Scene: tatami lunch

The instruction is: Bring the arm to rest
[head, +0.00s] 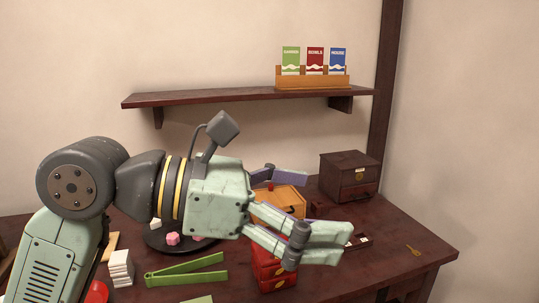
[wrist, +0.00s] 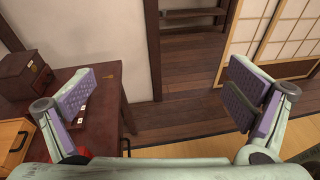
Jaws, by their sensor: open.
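My gripper (head: 312,208) is open and empty, held out level above the dark wooden table (head: 405,262), pointing right. In the wrist view my gripper (wrist: 163,100) shows its two purple-padded fingers spread wide with nothing between them. Beyond the fingers lie the table's edge, the plank floor and a sliding paper screen. My arm crosses the left half of the head view and hides part of the table. In the head view the lower finger overlaps the red stacked boxes (head: 268,270) in the picture; I cannot tell the gap.
A wooden box (head: 280,200) is behind the fingers, and a dark drawer chest (head: 348,177) stands at the back right. A black plate (head: 155,239) with pink and white pieces, green tongs (head: 185,270) and a white stack (head: 120,268) are below my arm. A shelf (head: 220,98) hangs above.

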